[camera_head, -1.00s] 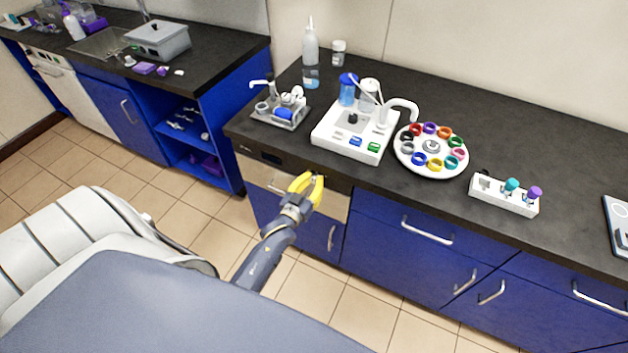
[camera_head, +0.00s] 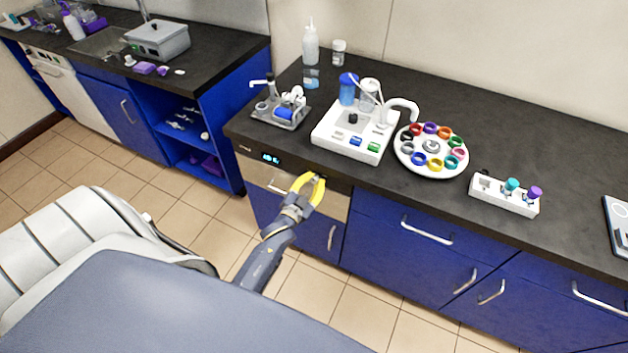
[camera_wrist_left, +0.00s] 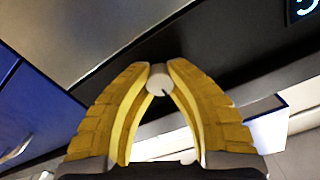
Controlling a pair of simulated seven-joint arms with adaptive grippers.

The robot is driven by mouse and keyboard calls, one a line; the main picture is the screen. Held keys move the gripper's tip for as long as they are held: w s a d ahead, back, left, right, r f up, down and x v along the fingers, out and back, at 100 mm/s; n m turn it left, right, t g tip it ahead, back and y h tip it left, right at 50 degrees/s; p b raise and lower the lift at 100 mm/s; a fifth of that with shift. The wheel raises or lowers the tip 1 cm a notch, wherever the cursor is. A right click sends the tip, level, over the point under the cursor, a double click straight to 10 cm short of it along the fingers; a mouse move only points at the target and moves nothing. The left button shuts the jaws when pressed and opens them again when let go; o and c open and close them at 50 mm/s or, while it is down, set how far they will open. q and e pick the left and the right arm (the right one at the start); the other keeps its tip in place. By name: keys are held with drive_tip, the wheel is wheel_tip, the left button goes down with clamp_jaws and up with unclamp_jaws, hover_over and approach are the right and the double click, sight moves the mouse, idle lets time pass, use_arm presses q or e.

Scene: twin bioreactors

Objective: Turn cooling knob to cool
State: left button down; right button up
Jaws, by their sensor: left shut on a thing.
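The cooling knob (camera_wrist_left: 159,78) is a small pale round knob with a dark pointer line, on the dark strip at the top of the steel-fronted appliance (camera_head: 331,203) under the counter. My left gripper (camera_wrist_left: 159,70) has yellow fingers and is shut on the knob, one fingertip on each side of it. In the head view my left gripper (camera_head: 312,180) reaches the appliance's front, and its fingers mostly hide the knob. A small display (camera_head: 271,158) on the same strip is lit with blue digits; its edge also shows in the wrist view (camera_wrist_left: 303,9). My right gripper is not in view.
On the counter above stand a white device (camera_head: 352,140), a round rack of coloured caps (camera_head: 431,150), a grey tray of small parts (camera_head: 281,116) and a white tube block (camera_head: 503,194). The appliance's bar handle (camera_head: 277,189) lies left of my gripper.

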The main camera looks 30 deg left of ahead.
use_arm(q)
drive_tip(key=shift+w+r, duration=0.2)
drive_tip(key=shift+r, duration=0.2)
drive_tip(key=c, duration=1.7)
unclamp_jaws()
drive_tip(key=o, duration=0.6)
drive_tip(key=shift+s+f, duration=0.15)
drive_tip(key=shift+f, duration=0.05)
drive_tip(key=s+d, duration=0.1)
drive_tip(key=s, duration=1.1)
drive_tip(key=shift+o, duration=0.2)
drive_tip(key=shift+d, duration=0.1)
